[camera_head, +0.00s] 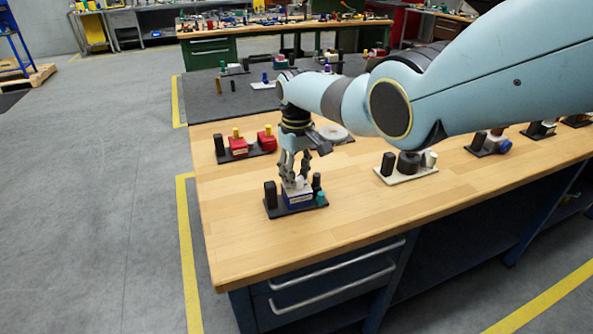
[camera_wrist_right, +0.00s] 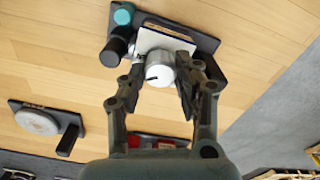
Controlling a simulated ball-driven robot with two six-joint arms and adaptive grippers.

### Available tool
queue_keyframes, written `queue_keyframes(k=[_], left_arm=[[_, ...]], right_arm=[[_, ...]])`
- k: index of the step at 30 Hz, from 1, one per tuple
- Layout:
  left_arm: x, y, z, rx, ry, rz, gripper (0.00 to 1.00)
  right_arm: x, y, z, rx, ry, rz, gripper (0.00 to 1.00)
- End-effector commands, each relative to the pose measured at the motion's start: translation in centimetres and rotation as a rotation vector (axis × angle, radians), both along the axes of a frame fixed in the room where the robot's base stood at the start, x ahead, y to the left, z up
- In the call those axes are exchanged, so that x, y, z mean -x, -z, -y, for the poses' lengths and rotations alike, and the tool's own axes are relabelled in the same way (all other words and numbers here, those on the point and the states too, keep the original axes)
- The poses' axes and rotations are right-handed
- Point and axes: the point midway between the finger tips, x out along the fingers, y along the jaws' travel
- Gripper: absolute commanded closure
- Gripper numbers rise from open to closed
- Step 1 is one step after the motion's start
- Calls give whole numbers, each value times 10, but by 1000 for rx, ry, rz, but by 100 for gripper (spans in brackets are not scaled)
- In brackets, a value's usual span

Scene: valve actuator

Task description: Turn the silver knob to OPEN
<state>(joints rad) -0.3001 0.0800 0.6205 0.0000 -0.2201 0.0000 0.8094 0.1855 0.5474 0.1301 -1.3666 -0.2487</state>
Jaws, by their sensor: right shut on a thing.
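The silver knob (camera_wrist_right: 160,72) sits on a white-topped blue block (camera_wrist_right: 165,40) in the right wrist view, with a dark pointer mark on it. The block (camera_head: 296,198) is on a black base plate (camera_head: 276,212) near the front left of the wooden table in the head view. My right gripper (camera_head: 295,184) reaches down from above and is shut on the knob. In the right wrist view its two fingers (camera_wrist_right: 160,84) stand on either side of the knob. The lettering is too small to read. My left gripper is not in view.
The same plate carries black posts and a teal knob (camera_head: 321,198) close to my fingers. A plate with red blocks (camera_head: 238,146) stands behind, and a white plate (camera_head: 407,177) with a black knob stands to the right. The table's front left is clear.

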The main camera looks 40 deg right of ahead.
Motion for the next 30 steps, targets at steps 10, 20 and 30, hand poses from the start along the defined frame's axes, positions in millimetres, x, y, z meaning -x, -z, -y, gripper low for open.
queue_keyframes(k=[10, 20, 30], left_arm=[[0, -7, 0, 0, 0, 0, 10], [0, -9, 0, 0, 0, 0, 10], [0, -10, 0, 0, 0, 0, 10]], right_arm=[[-1, -1, 0, 0, 311, 1, 100], [0, 0, 0, 0, 517, 1, 100], [0, 0, 0, 0, 596, 1, 100]])
